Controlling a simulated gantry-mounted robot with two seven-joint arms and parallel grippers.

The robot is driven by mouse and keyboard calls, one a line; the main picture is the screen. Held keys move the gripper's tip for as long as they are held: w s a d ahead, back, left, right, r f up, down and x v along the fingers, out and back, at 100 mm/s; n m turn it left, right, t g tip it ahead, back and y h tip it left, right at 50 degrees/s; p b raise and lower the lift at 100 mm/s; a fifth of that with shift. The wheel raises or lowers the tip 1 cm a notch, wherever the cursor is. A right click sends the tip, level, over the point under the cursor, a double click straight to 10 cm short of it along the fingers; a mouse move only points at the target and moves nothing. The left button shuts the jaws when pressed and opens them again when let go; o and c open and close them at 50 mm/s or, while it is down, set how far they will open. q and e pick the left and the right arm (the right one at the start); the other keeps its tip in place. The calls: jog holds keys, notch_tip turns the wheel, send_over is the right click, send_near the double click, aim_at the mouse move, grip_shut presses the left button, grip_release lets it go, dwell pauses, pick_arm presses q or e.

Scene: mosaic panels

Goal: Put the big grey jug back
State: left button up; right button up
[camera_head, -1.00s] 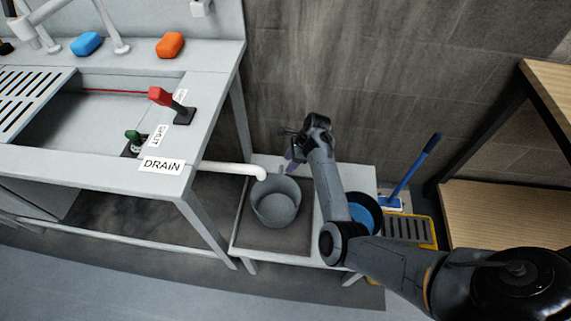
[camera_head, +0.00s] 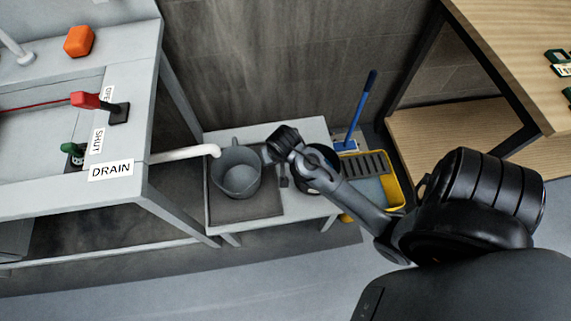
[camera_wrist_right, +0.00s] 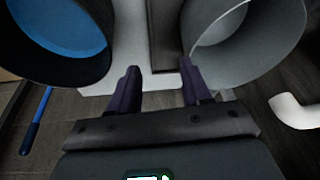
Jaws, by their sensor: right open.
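The big grey jug (camera_head: 238,183) stands upright on the dark mat (camera_head: 246,208) on the low white stand, below the white drain pipe's mouth. My right gripper (camera_head: 277,162) is beside the jug, on its right in the head view. In the right wrist view the open fingers (camera_wrist_right: 160,72) have nothing between them. One fingertip overlaps the edge of the jug (camera_wrist_right: 255,40); I cannot tell whether it touches. The other finger is near a black container with a blue inside (camera_wrist_right: 60,25). My left gripper is not in view.
The white drain pipe (camera_head: 185,153) ends just left of the jug, and it also shows in the wrist view (camera_wrist_right: 292,110). A yellow mop bucket (camera_head: 393,188) with a blue-handled tool (camera_head: 362,105) stands right of the stand. A wooden shelf (camera_head: 450,138) is at the right.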

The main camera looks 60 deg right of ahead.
jog(key=s+a+r+n+y, duration=0.1)
jog(key=s+a+r+n, duration=0.3)
jog(key=s+a+n, duration=0.6)
jog(key=s+a, duration=0.1)
jog(key=a, duration=0.2)
jog(key=shift+s+a+t+y, duration=0.2)
jog(key=shift+s+t+y, duration=0.15)
jog(key=shift+t+y, duration=0.05)
